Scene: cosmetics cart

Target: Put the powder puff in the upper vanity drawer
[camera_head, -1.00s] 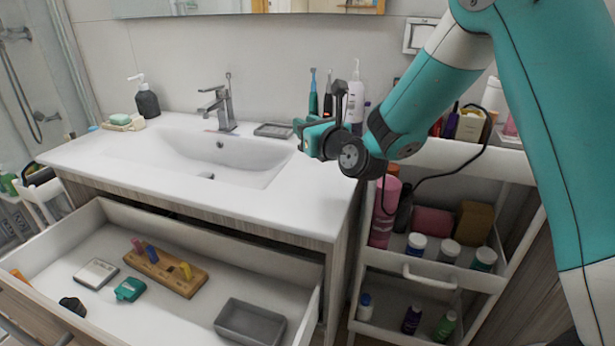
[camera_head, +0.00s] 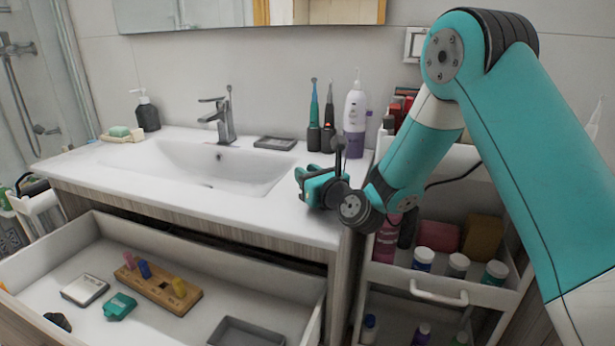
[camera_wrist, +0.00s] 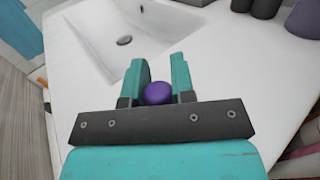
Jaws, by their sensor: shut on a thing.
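The powder puff (camera_wrist: 157,93) shows as a small round purple thing between the two teal fingers of my gripper (camera_wrist: 160,68) in the wrist view. The fingers are shut on it. In the head view my gripper (camera_head: 303,182) is over the right front part of the white counter, and the puff cannot be made out there. The upper vanity drawer (camera_head: 70,248) is pulled open below the counter, to the lower left of my gripper. Its front is partly cut off by the picture edge.
The drawer holds a wooden block (camera_head: 188,300) with coloured pegs, a grey tray (camera_head: 245,335), a teal item (camera_head: 120,306) and a silver box (camera_head: 85,289). Bare drawer floor lies between them. The faucet (camera_head: 222,118), toothbrushes and a white bottle (camera_head: 355,115) stand behind. A loaded cart (camera_head: 437,291) stands right.

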